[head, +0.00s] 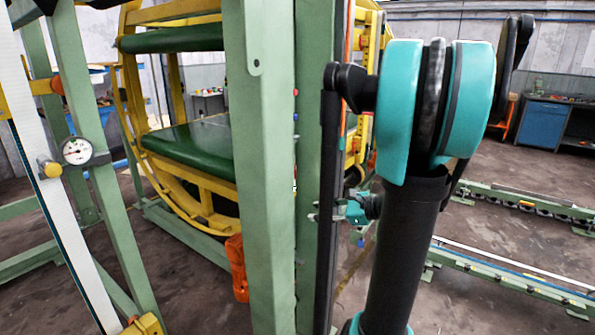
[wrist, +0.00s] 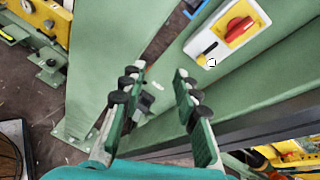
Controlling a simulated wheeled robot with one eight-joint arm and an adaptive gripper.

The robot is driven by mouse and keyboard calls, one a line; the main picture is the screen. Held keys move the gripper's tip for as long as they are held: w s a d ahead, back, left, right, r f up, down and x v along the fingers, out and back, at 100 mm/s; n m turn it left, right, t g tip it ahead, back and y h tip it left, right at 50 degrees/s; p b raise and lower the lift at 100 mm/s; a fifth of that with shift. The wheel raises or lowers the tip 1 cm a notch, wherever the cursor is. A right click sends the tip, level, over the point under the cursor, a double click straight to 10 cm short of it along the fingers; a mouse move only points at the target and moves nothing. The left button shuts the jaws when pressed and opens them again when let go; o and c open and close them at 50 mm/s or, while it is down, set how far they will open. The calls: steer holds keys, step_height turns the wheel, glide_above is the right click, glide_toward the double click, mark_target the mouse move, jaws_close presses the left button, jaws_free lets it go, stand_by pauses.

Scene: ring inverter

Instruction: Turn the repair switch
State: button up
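In the wrist view a pale switch plate is fixed to a green beam at the upper right. It carries a red rotary switch (wrist: 240,27) on a yellow square. Beside it, lower left, is a smaller yellow switch with a dark handle (wrist: 206,50); I cannot read which one is labelled repair. My gripper (wrist: 159,70) is open and empty, its fingers spread below and left of the plate, apart from it. In the head view my gripper (head: 318,212) is beside the green post, partly hidden by it; the switch plate cannot be made out there.
The tall green post (head: 268,180) stands close to my gripper. An orange part (head: 237,267) hangs at its left. A yellow ring frame (head: 205,214) with green platforms stands behind. Green floor rails (head: 510,272) lie at the right, with open floor around them.

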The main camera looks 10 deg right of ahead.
steer(key=w+d+r+m+t+y, duration=0.2)
steer(key=d+r+m+t, duration=0.25)
steer(key=d+r, duration=0.3)
steer(key=w+a+m, duration=0.1)
steer(key=w+a, duration=1.1)
steer(key=shift+w, duration=0.3)
steer(key=shift+g, duration=0.25)
jaws_close()
